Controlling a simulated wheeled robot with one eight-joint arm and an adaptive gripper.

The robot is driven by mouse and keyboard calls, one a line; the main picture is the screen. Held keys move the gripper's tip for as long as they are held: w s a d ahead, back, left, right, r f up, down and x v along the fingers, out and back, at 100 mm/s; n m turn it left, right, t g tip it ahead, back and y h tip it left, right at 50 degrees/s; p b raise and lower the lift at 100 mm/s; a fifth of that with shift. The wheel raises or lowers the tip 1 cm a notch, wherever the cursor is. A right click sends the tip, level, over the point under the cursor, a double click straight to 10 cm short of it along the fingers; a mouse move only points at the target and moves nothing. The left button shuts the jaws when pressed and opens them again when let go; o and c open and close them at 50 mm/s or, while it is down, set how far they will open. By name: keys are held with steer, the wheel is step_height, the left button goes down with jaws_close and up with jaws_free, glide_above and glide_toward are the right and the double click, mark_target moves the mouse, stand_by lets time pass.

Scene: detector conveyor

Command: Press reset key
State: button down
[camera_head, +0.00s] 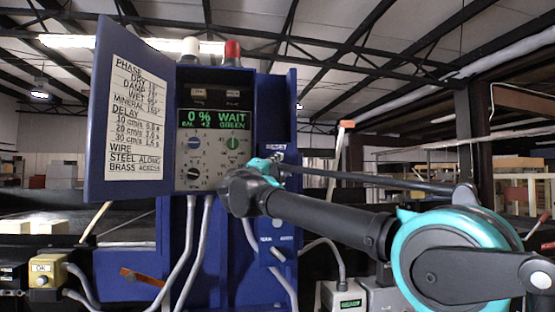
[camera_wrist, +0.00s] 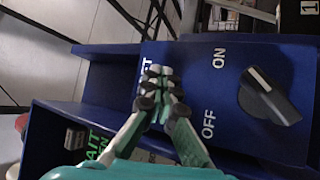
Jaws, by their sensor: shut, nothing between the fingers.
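The blue control cabinet (camera_head: 222,240) stands upright with its door open to the left. Its RESET label (camera_head: 279,147) is on the right-hand panel; only its last letters, "ET" (camera_wrist: 141,76), show in the wrist view. The reset key itself is hidden, apparently by my fingers. My gripper (camera_head: 277,162) is shut and empty in front of that panel, just below the label. In the wrist view its closed fingertips (camera_wrist: 155,78) are over the panel beside the lettering. I cannot tell whether they touch it. The display (camera_head: 212,119) reads "0 % WAIT" and "BAL +2 GREEN".
A black ON/OFF rotary knob (camera_wrist: 268,96) sits on the same panel, near my fingers. The door (camera_head: 132,115) carries a settings list. A white lamp (camera_head: 190,47) and a red lamp (camera_head: 232,52) top the cabinet. A yellow button box (camera_head: 47,272) is lower left. Grey cables hang below.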

steer(key=shift+s, duration=0.1)
steer(key=shift+s+d, duration=0.25)
steer(key=shift+s, duration=0.5)
steer(key=shift+s, duration=0.1)
steer(key=s, duration=0.2)
steer(key=s+d, duration=0.1)
steer(key=s, duration=0.1)
steer(key=shift+s+d, duration=0.2)
steer(key=shift+s, duration=0.15)
stand_by(0.7)
